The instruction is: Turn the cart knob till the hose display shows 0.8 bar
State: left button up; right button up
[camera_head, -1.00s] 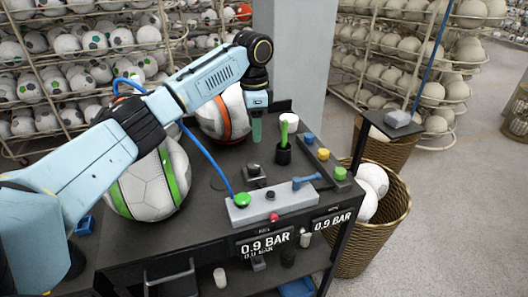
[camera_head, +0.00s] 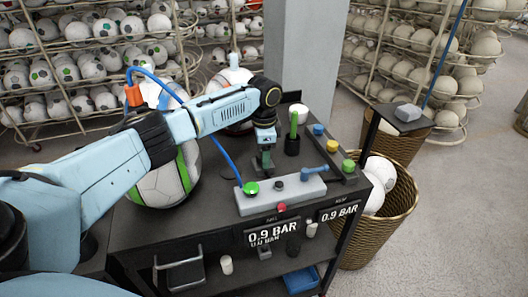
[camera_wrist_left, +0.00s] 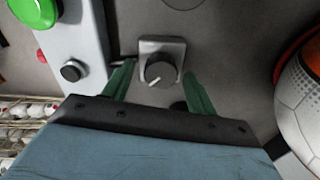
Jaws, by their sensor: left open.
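The cart knob (camera_wrist_left: 160,70) is a dark round dial with a white pointer mark on a small grey block. My left gripper (camera_wrist_left: 158,80) is open, with one green finger on each side of the knob; I cannot tell whether they touch it. In the head view my left gripper (camera_head: 265,158) points down over the cart top and mostly hides the knob. Two displays on the cart's front, the left one (camera_head: 272,232) and the right one (camera_head: 338,211), both read 0.9 BAR. Their small labels are too blurred to read. My right gripper is not in view.
A grey control box (camera_head: 282,194) with a green button (camera_head: 251,188) and blue lever (camera_head: 313,171) stands close to the gripper. A black cup (camera_head: 292,145) is behind. A green-striped ball (camera_head: 165,182) sits left, under my arm. A wicker basket (camera_head: 372,238) stands right.

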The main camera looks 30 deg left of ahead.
pick_arm(q)
jog(key=shift+c, duration=0.3)
jog(key=c, duration=0.9)
jog(key=shift+r+n+p, duration=0.15)
jog(key=shift+n+p, duration=0.25)
jog(key=shift+p, duration=0.35)
jog(key=n+p, duration=0.1)
jog(key=p, duration=0.1)
jog(key=shift+n+p, duration=0.35)
jog(key=shift+n, duration=0.05)
jog(key=shift+w+a+n+p, duration=0.1)
jog(key=shift+n+p, duration=1.4)
jog(key=shift+n, duration=0.1)
jog(key=o, duration=1)
jog(key=shift+c, duration=0.2)
